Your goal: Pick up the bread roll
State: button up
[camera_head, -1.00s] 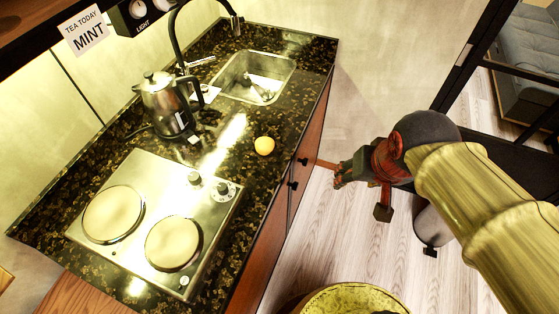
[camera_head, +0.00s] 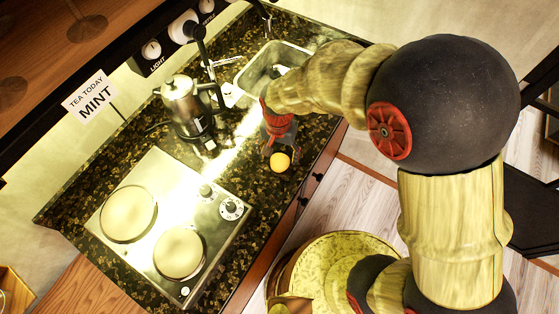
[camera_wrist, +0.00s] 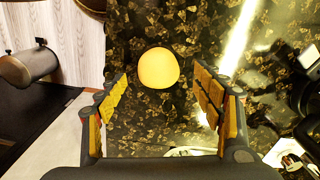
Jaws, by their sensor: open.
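The bread roll (camera_head: 280,162) is a small, round, pale orange-yellow thing on the dark speckled counter (camera_head: 232,195), near its front edge. In the wrist view the roll (camera_wrist: 158,68) lies ahead of the fingertips, roughly midway between them and slightly left of centre. My gripper (camera_wrist: 165,90) is open and empty, its yellow-padded fingers spread on either side. In the head view my gripper (camera_head: 276,148) is just behind the roll, above the counter. Whether the fingertips touch the roll or counter cannot be told.
A steel kettle (camera_head: 183,108) stands left of my gripper. A two-plate hob (camera_head: 160,222) is at the front left, and a sink (camera_head: 248,79) is behind. Bare counter lies around the roll.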

aim_at(280, 159)
notch_tip(280, 159, down, 5)
jog(key=shift+w+d+f+b, duration=0.1)
jog(key=shift+w+b, duration=0.05)
jog(key=shift+b, duration=0.35)
jog(key=c, duration=1.1)
jog(key=shift+c, duration=0.5)
